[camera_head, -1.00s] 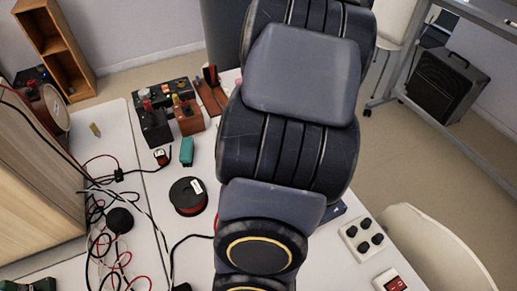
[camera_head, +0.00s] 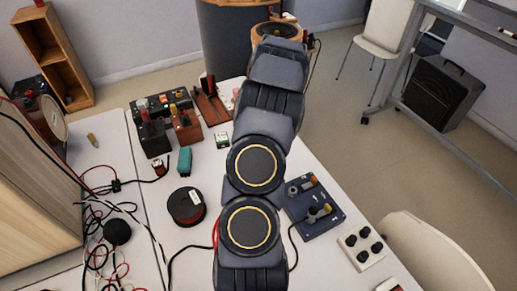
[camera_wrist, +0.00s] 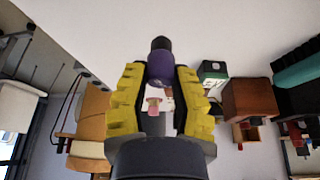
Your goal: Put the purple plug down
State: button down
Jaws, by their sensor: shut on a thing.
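A purple plug (camera_wrist: 160,68) with a black end sits between the yellow fingers of my gripper (camera_wrist: 158,75) in the wrist view. The fingers are shut on its sides. A small pink part shows below it, between the fingers. The white table surface (camera_wrist: 115,25) lies behind the plug, but I cannot tell the gap between them. In the head view my arm runs up the middle of the picture, and the gripper and plug are hidden there.
A green-and-white box (camera_head: 222,140), brown box (camera_head: 187,125), teal block (camera_head: 185,160) and wire spool (camera_head: 187,206) stand left of my arm. A blue knob box (camera_head: 314,207) and white socket block (camera_head: 361,246) are right. Loose cables (camera_head: 100,245) lie left. Bare tabletop (camera_head: 215,170) shows between.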

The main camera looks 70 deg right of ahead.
jog(key=shift+w+d+f, duration=0.15)
jog(key=shift+d+f, duration=0.1)
jog(key=shift+f, duration=0.1)
jog(key=shift+d+f, duration=0.1)
jog(key=shift+f, duration=1.55)
jog(key=shift+f, duration=0.1)
jog(key=c, duration=1)
grip_release()
jog(key=shift+r, duration=0.6)
jog(key=v, duration=1.1)
